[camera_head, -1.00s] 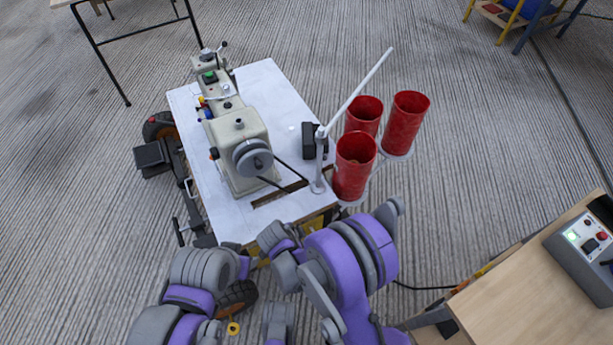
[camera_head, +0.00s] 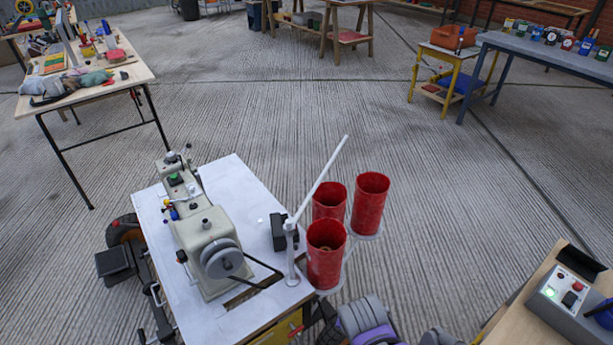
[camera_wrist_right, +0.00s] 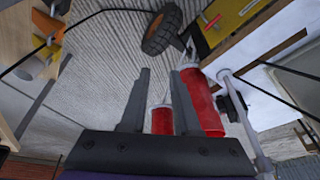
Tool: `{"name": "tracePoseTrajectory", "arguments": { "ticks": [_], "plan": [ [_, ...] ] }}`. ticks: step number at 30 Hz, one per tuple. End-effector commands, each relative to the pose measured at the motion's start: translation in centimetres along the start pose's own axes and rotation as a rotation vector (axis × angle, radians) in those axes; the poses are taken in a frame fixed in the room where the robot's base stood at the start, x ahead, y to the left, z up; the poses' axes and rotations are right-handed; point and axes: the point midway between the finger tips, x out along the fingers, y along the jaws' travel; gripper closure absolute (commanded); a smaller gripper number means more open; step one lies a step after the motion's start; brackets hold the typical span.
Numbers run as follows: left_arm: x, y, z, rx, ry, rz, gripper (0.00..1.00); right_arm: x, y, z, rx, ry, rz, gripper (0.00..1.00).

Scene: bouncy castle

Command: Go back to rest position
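My right gripper (camera_wrist_right: 160,73) shows in the right wrist view with its two dark fingers apart and nothing between the tips. A red cylinder (camera_wrist_right: 162,119) shows in the gap between the fingers, and another red cylinder (camera_wrist_right: 203,103) shows just right of the right finger. Both look to be beyond the gripper, not held. In the head view only purple and grey links of mine show at the bottom edge, right of centre. Neither gripper shows there, and my left gripper is in no view.
A sewing machine (camera_head: 208,243) stands on a white-topped table (camera_head: 235,180) close in front. Several red cylinders (camera_head: 326,255) stand at its right edge beside a white rod (camera_head: 322,178). A wooden bench with a control box (camera_head: 568,300) is at right. Open floor (camera_head: 300,110) lies beyond.

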Motion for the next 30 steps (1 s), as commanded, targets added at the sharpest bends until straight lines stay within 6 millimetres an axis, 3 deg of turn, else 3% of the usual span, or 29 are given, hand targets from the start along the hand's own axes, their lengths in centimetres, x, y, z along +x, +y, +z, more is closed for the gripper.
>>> {"name": "tracePoseTrajectory", "arguments": {
  "ticks": [1, 6, 17, 30],
  "plan": [
    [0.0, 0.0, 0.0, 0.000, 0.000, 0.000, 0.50, -1.3, 1.8, 0.5, -0.032, 0.000, -0.007, 0.70],
    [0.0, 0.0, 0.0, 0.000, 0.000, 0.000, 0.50, -4.5, 5.8, 2.4, -0.165, 0.009, -0.042, 0.70],
    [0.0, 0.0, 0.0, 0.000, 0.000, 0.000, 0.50, -7.2, 10.3, 6.3, -0.352, 0.052, -0.081, 0.70],
    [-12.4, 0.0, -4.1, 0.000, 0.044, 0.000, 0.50, -19.9, 9.9, 3.0, -0.364, 0.098, -0.091, 0.70]
  ]
}}
